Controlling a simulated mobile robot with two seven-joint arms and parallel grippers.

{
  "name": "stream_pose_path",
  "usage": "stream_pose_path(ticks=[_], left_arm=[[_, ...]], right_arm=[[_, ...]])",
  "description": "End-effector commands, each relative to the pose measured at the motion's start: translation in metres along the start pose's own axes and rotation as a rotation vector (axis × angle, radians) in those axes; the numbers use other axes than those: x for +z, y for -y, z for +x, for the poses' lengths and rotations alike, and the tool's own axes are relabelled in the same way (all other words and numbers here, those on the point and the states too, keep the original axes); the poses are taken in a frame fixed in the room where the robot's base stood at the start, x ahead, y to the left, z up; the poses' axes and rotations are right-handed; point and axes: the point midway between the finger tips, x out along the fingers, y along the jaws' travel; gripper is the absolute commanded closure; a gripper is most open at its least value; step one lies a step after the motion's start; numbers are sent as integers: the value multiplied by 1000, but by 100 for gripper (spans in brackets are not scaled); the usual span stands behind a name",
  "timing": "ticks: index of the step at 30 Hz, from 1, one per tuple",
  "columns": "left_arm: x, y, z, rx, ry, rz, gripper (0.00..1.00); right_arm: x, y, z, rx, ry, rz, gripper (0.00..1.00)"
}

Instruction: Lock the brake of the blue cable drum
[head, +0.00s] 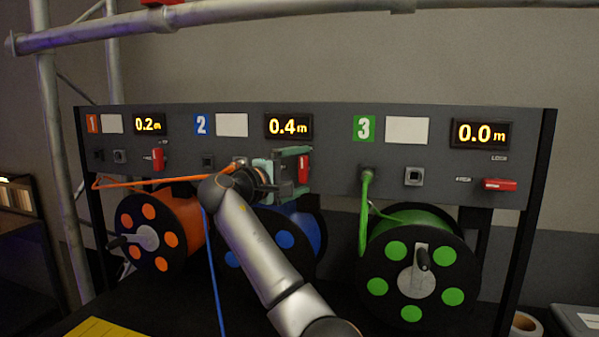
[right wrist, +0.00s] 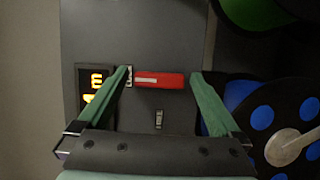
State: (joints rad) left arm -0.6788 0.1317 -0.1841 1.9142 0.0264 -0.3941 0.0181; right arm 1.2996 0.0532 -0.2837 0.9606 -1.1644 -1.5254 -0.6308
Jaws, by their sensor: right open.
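The blue cable drum (head: 310,226) sits under panel section 2, partly hidden behind my right arm. It also shows at the right of the right wrist view (right wrist: 262,118). Its red brake lever (head: 304,168) is on the panel under the 0.4 m display and stands upright in the head view. In the right wrist view the lever (right wrist: 160,79) lies between my fingertips, with small labels beside it. My right gripper (head: 290,168) is open around the lever, with a gap on both sides; its distance from the panel is hard to tell. My left gripper is out of view.
The orange drum (head: 150,238) stands left, with an upright red lever (head: 158,158). The green drum (head: 418,275) stands right, with a sideways red lever (head: 500,185). An orange cable (head: 130,182) and a blue cable (head: 213,270) run near my arm.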

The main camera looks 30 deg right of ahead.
Motion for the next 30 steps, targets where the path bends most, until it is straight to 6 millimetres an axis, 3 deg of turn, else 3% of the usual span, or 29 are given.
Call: stream_pose_path(ticks=[8, 21, 30], left_arm=[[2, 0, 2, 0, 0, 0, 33], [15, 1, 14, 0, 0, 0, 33], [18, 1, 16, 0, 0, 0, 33]], right_arm=[[-1, 1, -8, 1, -2, -1, 0], [-1, 2, -96, 0, -4, -1, 0], [0, 0, -125, 0, -1, 0, 0]])
